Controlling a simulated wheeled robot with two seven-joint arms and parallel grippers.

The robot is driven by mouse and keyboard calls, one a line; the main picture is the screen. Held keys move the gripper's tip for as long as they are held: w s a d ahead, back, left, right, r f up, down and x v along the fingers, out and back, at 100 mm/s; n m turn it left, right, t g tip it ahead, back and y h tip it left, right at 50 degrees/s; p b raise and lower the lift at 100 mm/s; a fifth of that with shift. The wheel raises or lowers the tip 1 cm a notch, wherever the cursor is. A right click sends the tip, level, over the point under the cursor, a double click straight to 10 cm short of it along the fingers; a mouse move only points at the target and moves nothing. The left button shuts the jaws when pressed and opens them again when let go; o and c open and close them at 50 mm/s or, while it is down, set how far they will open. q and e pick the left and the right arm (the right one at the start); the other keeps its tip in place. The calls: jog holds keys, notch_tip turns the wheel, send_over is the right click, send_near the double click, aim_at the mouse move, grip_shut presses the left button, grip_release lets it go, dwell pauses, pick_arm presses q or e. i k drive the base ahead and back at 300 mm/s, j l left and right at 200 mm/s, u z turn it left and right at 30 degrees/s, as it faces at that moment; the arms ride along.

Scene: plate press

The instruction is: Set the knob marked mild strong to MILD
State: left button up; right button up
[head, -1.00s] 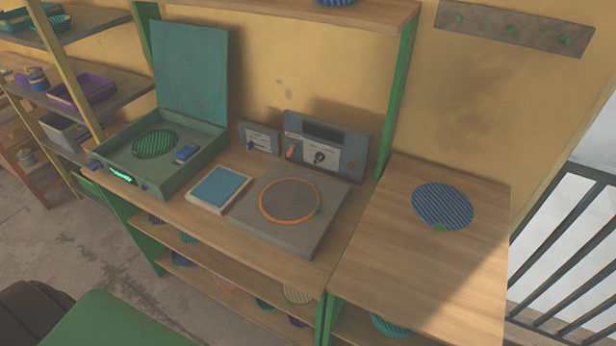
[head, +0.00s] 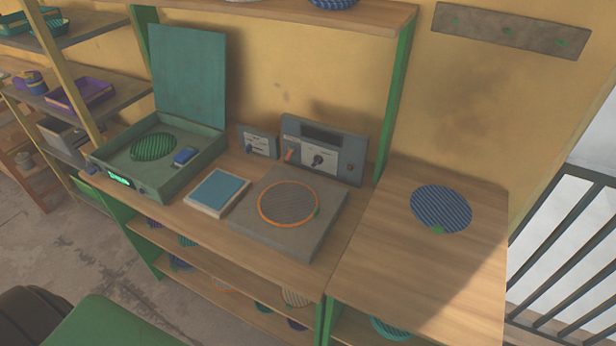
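Two grey control panels stand at the back of the wooden bench. The larger panel (head: 345,158) has a dark window, an orange lever (head: 289,155) and a dark round knob (head: 318,160) on a white label. The smaller panel (head: 258,142) has a white label and a small blue knob (head: 250,149). The lettering is too small to read, so I cannot tell which knob is marked mild strong or where either one points. Neither of my grippers is in view.
An open green press (head: 150,165) with its lid up stands left of the panels. A blue-topped pad (head: 218,190) and a grey slab (head: 270,238) with an orange-rimmed disc lie in front. A blue striped plate (head: 440,208) lies on the right-hand table, otherwise mostly clear.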

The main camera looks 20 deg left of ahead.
aim_at(318, 160)
jog(key=j+u, duration=0.15)
jog(key=u, duration=0.35)
jog(key=j+u, duration=0.2)
jog(key=u, duration=0.3)
jog(key=j+u, duration=0.15)
jog(key=u, duration=0.35)
